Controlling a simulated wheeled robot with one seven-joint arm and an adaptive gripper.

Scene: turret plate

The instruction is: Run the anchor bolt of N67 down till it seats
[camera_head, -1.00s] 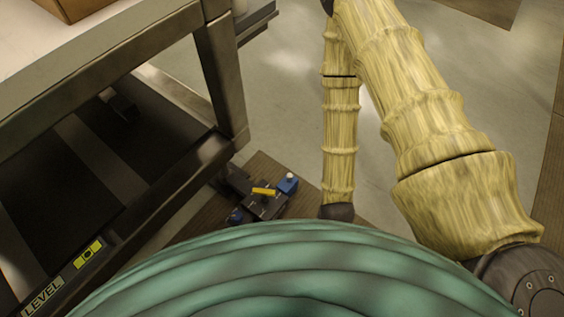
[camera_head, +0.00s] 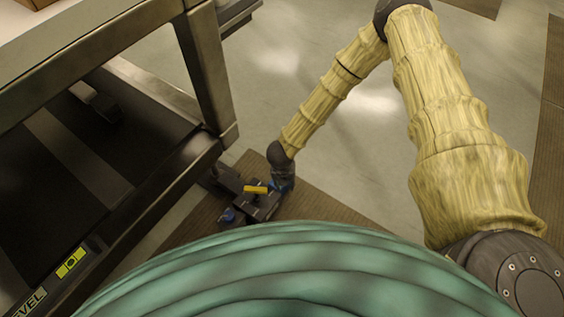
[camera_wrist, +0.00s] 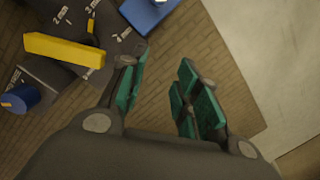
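A dark turret plate (camera_head: 262,206) with a yellow bar (camera_head: 255,189) across it lies low on the floor mat. In the wrist view the dark plate (camera_wrist: 70,75) shows at the upper left, with the yellow bar (camera_wrist: 64,50), a blue block (camera_wrist: 148,12) and a blue cylinder (camera_wrist: 20,97). Small white labels are on the plate, too blurred to read surely. I cannot make out N67 or its anchor bolt. My gripper (camera_wrist: 162,88) is open and empty, its green-padded fingers apart over bare mat, right of the plate. In the head view its fingers are not distinguishable.
A metal bench (camera_head: 205,65) with a dark lower shelf stands at the left, close to the plate. The brown mat (camera_head: 310,207) and pale floor (camera_head: 340,150) are clear to the right. My green body covers the bottom.

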